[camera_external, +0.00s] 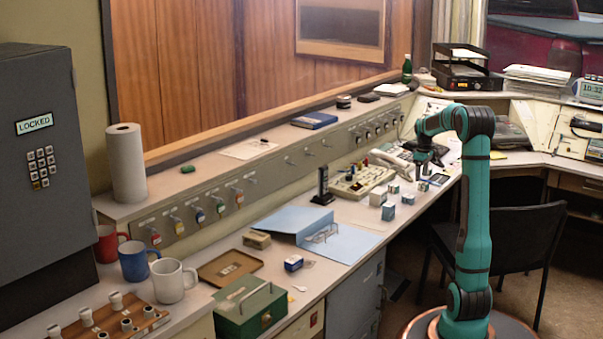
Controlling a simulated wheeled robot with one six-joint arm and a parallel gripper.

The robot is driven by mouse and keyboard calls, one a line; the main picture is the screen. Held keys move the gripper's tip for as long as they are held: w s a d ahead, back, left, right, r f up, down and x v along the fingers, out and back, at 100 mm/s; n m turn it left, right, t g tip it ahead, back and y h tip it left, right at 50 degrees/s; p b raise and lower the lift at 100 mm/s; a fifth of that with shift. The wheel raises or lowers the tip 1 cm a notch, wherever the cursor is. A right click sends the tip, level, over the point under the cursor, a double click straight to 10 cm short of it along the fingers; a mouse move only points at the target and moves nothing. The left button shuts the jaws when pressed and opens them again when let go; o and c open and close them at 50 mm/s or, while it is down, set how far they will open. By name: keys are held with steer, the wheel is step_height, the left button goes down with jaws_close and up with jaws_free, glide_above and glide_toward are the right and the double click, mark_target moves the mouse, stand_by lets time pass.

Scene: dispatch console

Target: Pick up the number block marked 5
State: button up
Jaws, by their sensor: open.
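Several small white and blue-grey blocks stand on the desk below and left of my gripper. One is a larger pale block (377,197), one stands near the desk's front edge (388,211), and another lies to its right (408,199). A smaller block (394,187) stands behind these, and one more (423,186) is just under my gripper. The markings are too small to read, so I cannot tell which block is marked 5. My gripper (425,172) points down above the desk, open, with nothing visible between its fingers.
A beige switch panel (358,181) and a telephone (391,160) stand behind the blocks. A dark upright stand (322,186) and an open blue folder (352,244) are to the left. The desk's front edge runs close by the blocks. A black chair (530,240) stands right of my arm.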

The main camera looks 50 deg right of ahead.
mark_target(421, 183)
step_height(421, 183, down, 5)
steer(key=shift+s+r, duration=0.1)
steer(key=shift+s, duration=0.05)
steer(key=c, duration=1.1)
steer(key=shift+o, duration=0.2)
steer(key=shift+r, duration=0.15)
